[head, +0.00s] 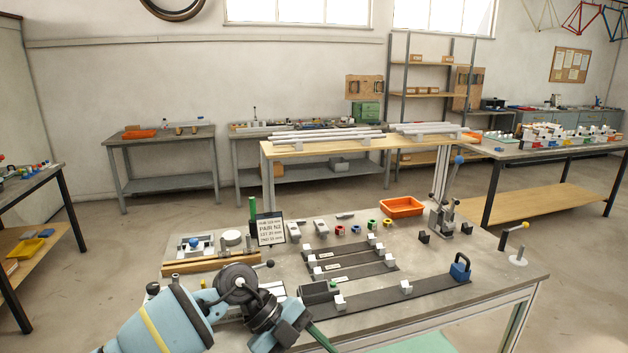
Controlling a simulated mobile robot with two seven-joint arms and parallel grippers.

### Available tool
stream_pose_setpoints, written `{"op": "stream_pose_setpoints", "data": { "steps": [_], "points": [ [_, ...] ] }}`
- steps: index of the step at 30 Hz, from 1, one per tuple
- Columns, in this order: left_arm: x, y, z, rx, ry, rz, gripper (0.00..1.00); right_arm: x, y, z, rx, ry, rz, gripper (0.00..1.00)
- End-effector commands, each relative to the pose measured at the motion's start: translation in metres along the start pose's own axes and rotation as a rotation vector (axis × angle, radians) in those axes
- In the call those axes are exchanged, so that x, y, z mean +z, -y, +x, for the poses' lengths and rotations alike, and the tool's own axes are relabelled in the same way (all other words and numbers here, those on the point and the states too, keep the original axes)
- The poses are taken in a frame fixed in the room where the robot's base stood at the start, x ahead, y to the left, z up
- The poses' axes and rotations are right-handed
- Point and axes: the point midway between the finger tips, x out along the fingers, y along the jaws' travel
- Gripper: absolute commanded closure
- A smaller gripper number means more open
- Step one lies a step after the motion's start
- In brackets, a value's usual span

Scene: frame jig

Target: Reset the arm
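My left arm (160,325), light blue with black joints and a yellow band, reaches in from the bottom left over the near left part of the workbench (480,280). Its end, with a blue and black part (284,326), is low over the bench's front edge. I cannot make out the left fingertips, so whether that gripper is open or shut does not show. A green rod (322,338) shows beside this end; I cannot tell whether it is held. My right arm and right gripper are not in view.
Dark jig rails (400,294) with white blocks lie mid-bench. A sign (271,229), an orange tray (402,206), a lever clamp (445,215) and a blue-handled block (460,268) stand around them. The bench's right front is clear. Other tables stand behind.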

Motion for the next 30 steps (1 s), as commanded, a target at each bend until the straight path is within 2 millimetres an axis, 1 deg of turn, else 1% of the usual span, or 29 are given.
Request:
{"op": "stream_pose_setpoints", "data": {
  "steps": [1,3,6,9,11,13,17,20,23,26,29,30],
  "points": [
    [-0.014,-0.001,0.019,-0.076,-0.098,0.013,0.44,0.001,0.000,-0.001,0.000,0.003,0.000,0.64],
    [-0.031,0.003,0.034,-0.197,-0.209,0.030,0.44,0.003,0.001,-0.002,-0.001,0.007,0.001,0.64],
    [-0.051,0.008,0.045,-0.385,-0.340,0.027,0.44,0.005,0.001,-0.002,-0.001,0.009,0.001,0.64],
    [-0.063,0.012,0.047,-0.582,-0.437,-0.009,0.44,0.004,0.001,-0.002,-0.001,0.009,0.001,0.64],
    [-0.065,0.012,0.046,-0.702,-0.477,-0.044,0.44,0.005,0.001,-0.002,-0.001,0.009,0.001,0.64],
    [-0.063,0.010,0.042,-0.840,-0.505,-0.099,0.44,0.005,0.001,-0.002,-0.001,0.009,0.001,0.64],
    [-0.047,-0.002,0.032,-1.085,-0.508,-0.238,0.44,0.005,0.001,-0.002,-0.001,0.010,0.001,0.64],
    [-0.026,-0.022,0.026,-1.251,-0.469,-0.373,0.44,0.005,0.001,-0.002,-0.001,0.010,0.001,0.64],
    [-0.001,-0.051,0.023,-1.389,-0.395,-0.531,0.44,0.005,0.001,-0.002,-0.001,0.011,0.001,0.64],
    [0.025,-0.090,0.026,-1.491,-0.293,-0.705,0.44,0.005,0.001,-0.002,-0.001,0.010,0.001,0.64],
    [0.048,-0.139,0.034,-1.553,-0.171,-0.891,0.44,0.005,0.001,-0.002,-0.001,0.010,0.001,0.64],
    [0.056,-0.160,0.038,-1.566,-0.119,-0.967,0.44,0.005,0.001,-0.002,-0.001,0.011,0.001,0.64]
  ]
}}
